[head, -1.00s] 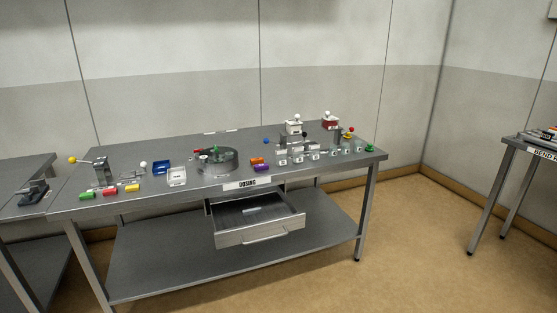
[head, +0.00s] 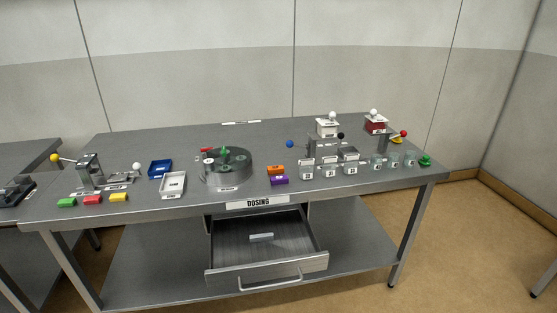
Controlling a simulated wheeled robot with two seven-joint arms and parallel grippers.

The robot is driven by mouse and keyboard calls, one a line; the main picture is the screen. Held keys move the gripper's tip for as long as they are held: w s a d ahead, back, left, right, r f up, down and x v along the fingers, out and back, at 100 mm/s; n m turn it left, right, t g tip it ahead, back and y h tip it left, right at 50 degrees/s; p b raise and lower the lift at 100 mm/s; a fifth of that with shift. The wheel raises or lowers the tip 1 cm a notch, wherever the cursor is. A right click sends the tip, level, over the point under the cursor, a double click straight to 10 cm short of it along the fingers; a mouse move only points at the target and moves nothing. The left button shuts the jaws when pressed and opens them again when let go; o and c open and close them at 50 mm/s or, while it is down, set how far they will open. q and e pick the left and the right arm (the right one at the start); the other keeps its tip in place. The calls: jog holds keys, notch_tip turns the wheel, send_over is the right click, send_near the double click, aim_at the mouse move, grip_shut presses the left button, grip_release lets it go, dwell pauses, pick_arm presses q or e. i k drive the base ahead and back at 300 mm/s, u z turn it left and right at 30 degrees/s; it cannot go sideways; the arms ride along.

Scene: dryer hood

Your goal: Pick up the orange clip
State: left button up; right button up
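An orange block-like piece (head: 276,170), the only orange item I can make out, lies on the dosing table (head: 260,205). It is right of the round grey device (head: 228,172) and just behind a purple piece (head: 279,181), close to or touching it. It is too small to tell for sure that it is a clip. Neither of my grippers is in view.
An open drawer (head: 266,262) juts out from under the table's front. White (head: 173,184) and blue (head: 160,169) trays stand left of the round device. Labelled containers (head: 330,170) stand to the right. Green, red and yellow blocks (head: 92,200) lie front left.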

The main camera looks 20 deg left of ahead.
aim_at(274, 169)
jog(key=u, duration=0.7)
jog(key=i, duration=0.85)
jog(key=u, duration=0.85)
